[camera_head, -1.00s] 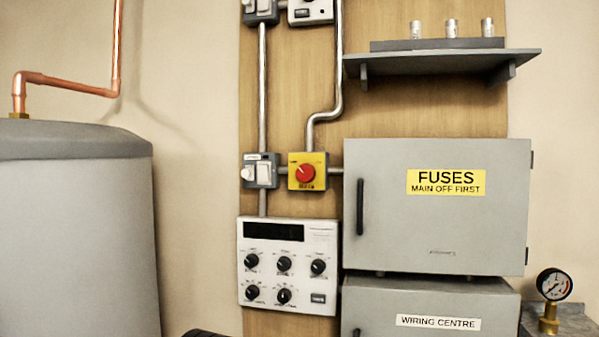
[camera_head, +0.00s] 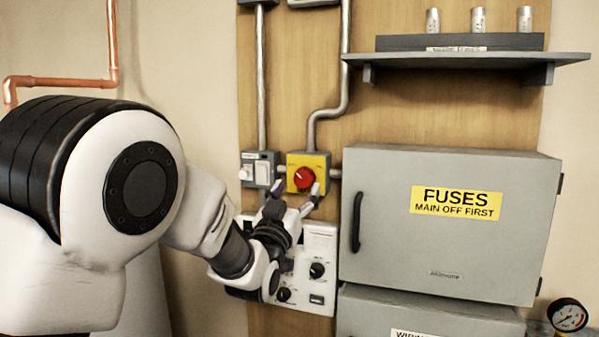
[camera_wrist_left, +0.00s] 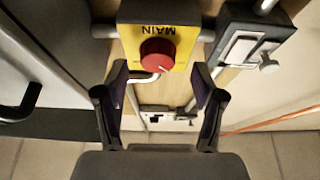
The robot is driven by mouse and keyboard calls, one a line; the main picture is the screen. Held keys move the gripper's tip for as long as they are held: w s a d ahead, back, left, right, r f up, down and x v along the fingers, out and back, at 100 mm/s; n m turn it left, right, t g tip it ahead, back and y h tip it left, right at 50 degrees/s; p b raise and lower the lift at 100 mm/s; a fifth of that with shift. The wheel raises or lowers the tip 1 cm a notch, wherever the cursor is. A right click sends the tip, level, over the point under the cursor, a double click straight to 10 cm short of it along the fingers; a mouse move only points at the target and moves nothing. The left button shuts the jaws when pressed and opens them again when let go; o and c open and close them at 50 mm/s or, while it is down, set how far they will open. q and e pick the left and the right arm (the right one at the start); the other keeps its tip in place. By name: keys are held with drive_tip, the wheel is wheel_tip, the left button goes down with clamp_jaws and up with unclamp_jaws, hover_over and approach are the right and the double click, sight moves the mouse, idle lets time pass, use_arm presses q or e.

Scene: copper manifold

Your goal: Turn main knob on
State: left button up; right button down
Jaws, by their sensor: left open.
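The main knob (camera_head: 304,178) is a round red dial on a yellow box (camera_head: 322,160) fixed to the wooden board. In the left wrist view the red knob (camera_wrist_left: 158,55) shows with the word MAIN on its yellow box (camera_wrist_left: 128,13), upside down. My left gripper (camera_head: 296,190) is open and empty, its two fingertips just below the knob in the head view. In the left wrist view the fingers (camera_wrist_left: 160,78) are apart, with the knob just beyond and between their tips. I cannot tell whether they touch it. My right gripper is not in view.
A grey switch box (camera_head: 260,168) sits close left of the knob. The white control panel (camera_head: 318,240) is partly hidden behind my left arm. The grey FUSES cabinet (camera_head: 450,255) with a black handle stands out to the right. A shelf (camera_head: 470,58) is above it.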

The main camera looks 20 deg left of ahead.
sight(304, 178)
use_arm(q)
drive_tip(key=x, duration=0.3)
drive_tip(key=shift+d+p, duration=0.3)
drive_tip(key=shift+p, duration=0.1)
drive_tip(key=shift+s+a+r, duration=0.1)
drive_tip(key=shift+s+a, duration=0.15)
drive_tip(key=shift+s, duration=0.2)
drive_tip(key=shift+w+d, duration=0.1)
drive_tip(key=c, duration=1.2)
drive_tip(key=shift+o, duration=0.2)
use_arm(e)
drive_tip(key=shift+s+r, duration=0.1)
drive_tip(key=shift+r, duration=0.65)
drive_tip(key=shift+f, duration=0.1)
